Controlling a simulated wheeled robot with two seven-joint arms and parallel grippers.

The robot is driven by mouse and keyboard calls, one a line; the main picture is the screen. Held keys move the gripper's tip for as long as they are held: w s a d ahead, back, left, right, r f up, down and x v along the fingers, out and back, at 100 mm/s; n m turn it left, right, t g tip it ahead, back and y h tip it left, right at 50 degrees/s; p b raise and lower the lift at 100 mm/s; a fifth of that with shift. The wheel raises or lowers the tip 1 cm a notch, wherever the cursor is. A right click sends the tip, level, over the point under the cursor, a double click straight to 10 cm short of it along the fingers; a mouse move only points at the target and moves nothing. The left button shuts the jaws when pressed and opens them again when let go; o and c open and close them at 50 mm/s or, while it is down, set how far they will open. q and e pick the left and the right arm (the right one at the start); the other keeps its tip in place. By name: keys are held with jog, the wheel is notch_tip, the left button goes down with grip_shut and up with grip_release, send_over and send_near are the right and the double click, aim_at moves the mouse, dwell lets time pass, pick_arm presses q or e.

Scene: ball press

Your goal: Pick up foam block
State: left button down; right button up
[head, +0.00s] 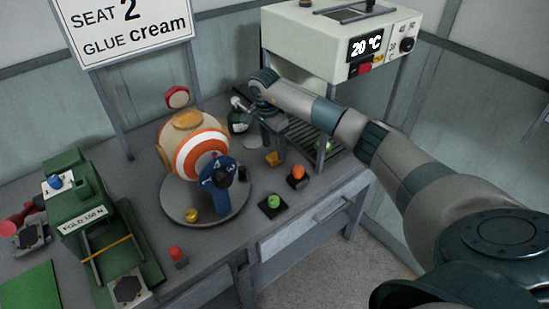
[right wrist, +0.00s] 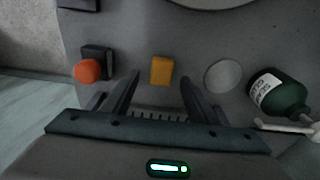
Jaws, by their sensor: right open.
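A small orange-yellow block (head: 273,159), which I take as the foam block, lies on the grey bench in front of the heater with the 20 °C display. In the right wrist view the block (right wrist: 161,70) sits between the fingertips' lines, just beyond them. My right gripper (right wrist: 157,90) is open and empty, with a finger on each side of the block's direction. In the head view the right gripper (head: 272,130) is above the bench, close behind the block; its fingertips are hard to make out. My left gripper is not in view.
A green glue bottle (right wrist: 280,94) and a pale disc (right wrist: 223,76) are right of the block in the wrist view. An orange knob (right wrist: 88,70) is left. The striped ball (head: 200,150) stands on a round plate. The heater (head: 340,45) rises behind the arm. A green press (head: 95,225) is left.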

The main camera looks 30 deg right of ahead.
aim_at(274, 155)
notch_tip(274, 155, down, 3)
jog(key=shift+w+d+f+p, duration=0.1)
jog(key=shift+d+p, duration=0.05)
jog(key=shift+p, duration=0.65)
jog(key=shift+f, duration=0.4)
jog(key=shift+d, duration=0.1)
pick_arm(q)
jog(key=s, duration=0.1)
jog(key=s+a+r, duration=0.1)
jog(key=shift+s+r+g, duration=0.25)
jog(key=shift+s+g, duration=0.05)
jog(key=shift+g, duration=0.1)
pick_arm(e)
jog(key=c, duration=1.2)
jog(key=shift+w+r, duration=0.1)
